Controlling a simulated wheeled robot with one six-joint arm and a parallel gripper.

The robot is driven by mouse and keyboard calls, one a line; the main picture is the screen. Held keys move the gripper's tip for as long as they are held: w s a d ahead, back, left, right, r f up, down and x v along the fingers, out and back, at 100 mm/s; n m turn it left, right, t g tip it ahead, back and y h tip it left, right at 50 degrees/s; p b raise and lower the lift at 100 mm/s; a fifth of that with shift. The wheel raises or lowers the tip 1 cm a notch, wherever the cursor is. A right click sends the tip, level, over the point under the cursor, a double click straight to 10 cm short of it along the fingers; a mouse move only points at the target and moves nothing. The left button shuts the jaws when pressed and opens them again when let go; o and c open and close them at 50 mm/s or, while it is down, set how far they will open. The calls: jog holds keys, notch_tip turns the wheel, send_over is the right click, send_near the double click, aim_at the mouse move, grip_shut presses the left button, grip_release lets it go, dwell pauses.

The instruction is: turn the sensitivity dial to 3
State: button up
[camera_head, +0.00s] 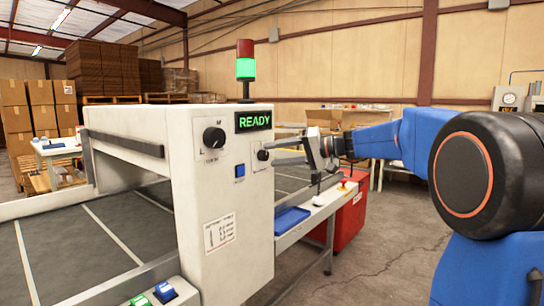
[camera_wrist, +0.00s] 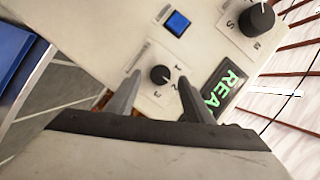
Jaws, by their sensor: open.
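A small black dial (camera_head: 262,155) sits on the white machine's front panel, below the green READY display. It also shows in the wrist view (camera_wrist: 160,75), with small printed digits around it, including what looks like a 3. Its pointer setting is too small to read surely. My gripper (camera_head: 276,150) is open in front of the panel at the dial. In the wrist view my two fingers (camera_wrist: 160,80) stand on either side of the dial, with gaps to both sides. I cannot tell whether the fingertips reach around the knob or stop just short of it.
A blue square button (camera_head: 240,171) and the READY display (camera_head: 254,121) are close to the dial. A blue tray (camera_head: 291,219) lies on the bench below, near a red cabinet (camera_head: 348,217).

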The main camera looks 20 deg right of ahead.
jog(key=shift+x, duration=0.9)
jog(key=c, duration=1)
jog(key=shift+c, duration=0.2)
jog(key=m, duration=0.1)
jog(key=m+y, duration=0.1)
jog(key=m, duration=0.1)
jog(key=m+y, duration=0.1)
jog(key=m, duration=0.1)
jog(key=shift+f+t, duration=0.3)
jog(key=shift+t, duration=0.1)
jog(key=m, duration=0.2)
jog(key=m+t+y, duration=0.1)
jog(key=m, duration=0.3)
jog(key=shift+f+t+y, duration=0.25)
jog(key=shift+t+y, duration=0.05)
